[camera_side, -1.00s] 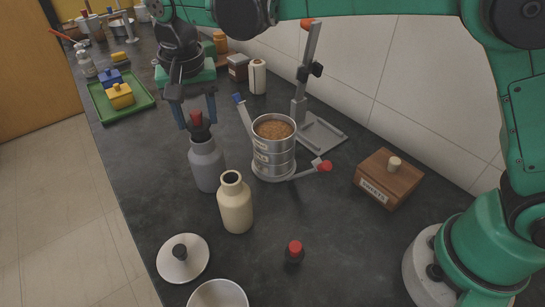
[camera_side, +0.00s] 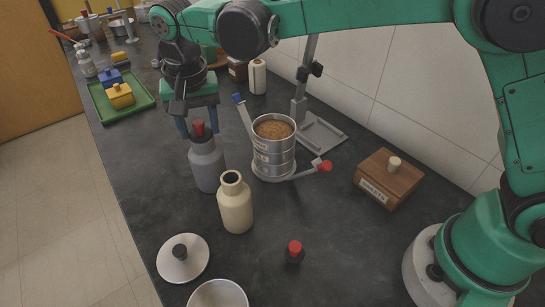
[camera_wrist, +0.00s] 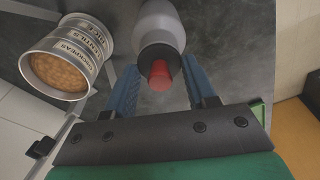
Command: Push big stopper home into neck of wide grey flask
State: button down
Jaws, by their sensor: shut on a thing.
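The wide grey flask (camera_side: 206,166) stands upright on the dark counter. The big stopper, with a red top (camera_side: 198,129) and a dark body, sits upright at its neck. Only a little of the dark body shows above the flask in the side view. My gripper (camera_side: 199,129) is shut on the stopper from above, with a blue finger on either side. In the wrist view, the red top (camera_wrist: 160,76) lies between the fingers (camera_wrist: 160,68), and the grey flask (camera_wrist: 160,25) is beyond it. How deep the stopper sits inside the neck is hidden.
A cream bottle (camera_side: 235,205) with an open mouth stands close in front of the flask. A stacked steel canister (camera_side: 273,155) is to its right. A small red-topped stopper (camera_side: 294,253) and a round lid (camera_side: 182,262) lie nearer. A green tray (camera_side: 138,105) is behind left.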

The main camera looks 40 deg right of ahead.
jog(key=shift+f, duration=0.1)
grip_release()
dwell(0.3)
jog(key=shift+r, duration=3)
